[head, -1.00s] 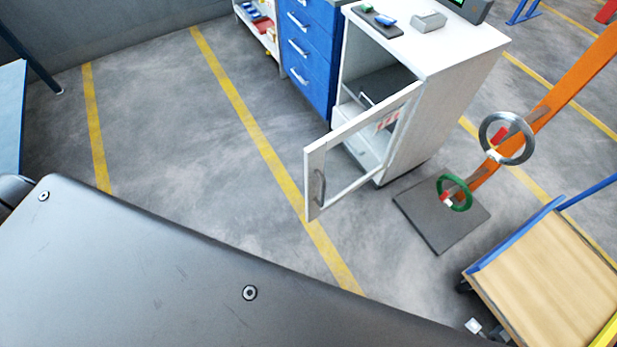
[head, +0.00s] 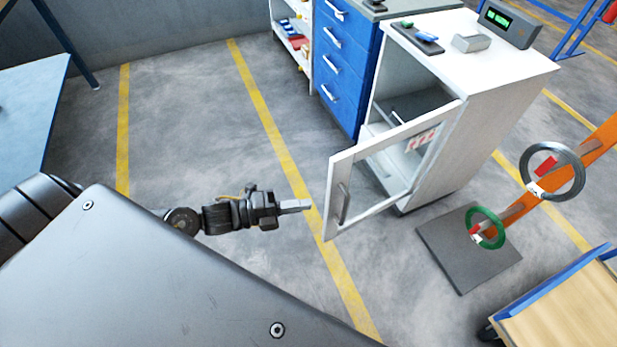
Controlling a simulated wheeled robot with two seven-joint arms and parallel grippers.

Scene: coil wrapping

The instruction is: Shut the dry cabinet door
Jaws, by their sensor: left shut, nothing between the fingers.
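The white dry cabinet (head: 478,120) stands at the upper right with its front open. Its white-framed glass door (head: 336,198) stands swung out toward the lower left, with a grey handle (head: 342,203) near its free edge. My left gripper (head: 308,205) is shut and empty. In the picture it is just left of the door's free edge; a small gap shows, and I cannot tell the depth between them. My right gripper is not in view.
Blue drawers (head: 342,65) stand left of the cabinet. An orange stand (head: 520,207) with rings on a dark base plate (head: 468,262) is to its right. A wooden-topped cart (head: 570,310) is at the lower right. The floor left of the door is clear.

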